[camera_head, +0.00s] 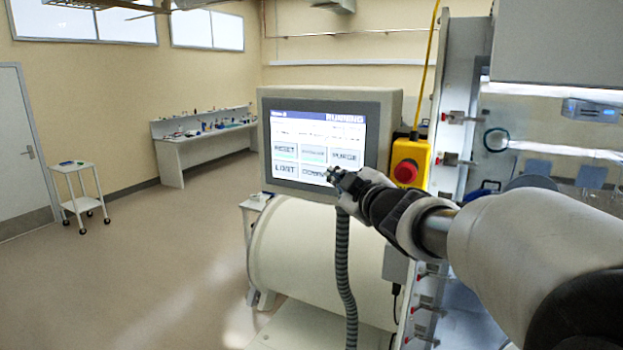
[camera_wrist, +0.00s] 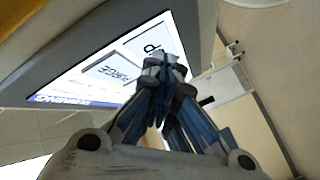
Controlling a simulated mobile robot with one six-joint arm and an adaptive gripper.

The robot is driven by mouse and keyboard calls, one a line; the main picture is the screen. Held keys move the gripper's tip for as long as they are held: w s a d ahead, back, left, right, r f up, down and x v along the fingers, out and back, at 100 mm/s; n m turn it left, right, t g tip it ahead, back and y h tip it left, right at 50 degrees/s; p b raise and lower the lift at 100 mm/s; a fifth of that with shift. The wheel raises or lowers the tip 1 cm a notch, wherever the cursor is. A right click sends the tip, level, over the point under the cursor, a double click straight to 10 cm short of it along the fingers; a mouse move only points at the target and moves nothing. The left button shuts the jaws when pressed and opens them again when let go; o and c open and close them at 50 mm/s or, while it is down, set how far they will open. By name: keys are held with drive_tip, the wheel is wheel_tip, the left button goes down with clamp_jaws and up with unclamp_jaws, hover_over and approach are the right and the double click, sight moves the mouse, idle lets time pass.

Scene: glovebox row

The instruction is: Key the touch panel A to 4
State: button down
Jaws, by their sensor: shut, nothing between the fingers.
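The touch panel (camera_head: 316,112) is a grey-framed box with a lit screen in the middle of the head view. Its screen has a dark blue header, lines of small text and two rows of grey buttons, among them RESET, PURGE and LIGHT. My gripper (camera_head: 335,174) is shut and empty at the screen's lower right. It covers part of the lower button row. I cannot tell whether its tips touch the screen. In the wrist view, my gripper (camera_wrist: 166,68) points at the tilted screen (camera_wrist: 112,68), near the PURGE button.
A yellow box with a red emergency button (camera_head: 405,172) is mounted right of the panel. A grey ribbed hose (camera_head: 344,260) hangs below it, before a white cylinder (camera_head: 300,255). A white trolley (camera_head: 75,190) and a bench (camera_head: 205,145) stand far left. The left floor is clear.

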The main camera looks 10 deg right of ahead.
drive_tip(key=shift+s+a+b, duration=0.35)
drive_tip(key=shift+s+a, duration=0.15)
drive_tip(key=shift+s, duration=0.15)
drive_tip(key=shift+s+a+b, duration=0.55)
drive_tip(key=shift+s+a, duration=0.2)
drive_tip(key=shift+s, duration=0.25)
drive_tip(key=shift+s+a+b, duration=0.5)
drive_tip(key=shift+s+a, duration=0.2)
drive_tip(key=shift+s, duration=0.3)
drive_tip(key=shift+f, duration=0.1)
idle(0.7)
drive_tip(key=s+n+t+b, duration=0.1)
drive_tip(key=n+b, duration=0.2)
drive_tip(key=n, duration=0.1)
drive_tip(key=s+a+f+n+t+b, duration=0.1)
drive_tip(key=n+b, duration=0.2)
drive_tip(key=n, duration=0.2)
drive_tip(key=s+a+n+t+b, duration=0.1)
drive_tip(key=n+b, duration=0.2)
drive_tip(key=n, duration=0.2)
drive_tip(key=shift+a+f, duration=0.2)
drive_tip(key=shift+f, duration=0.15)
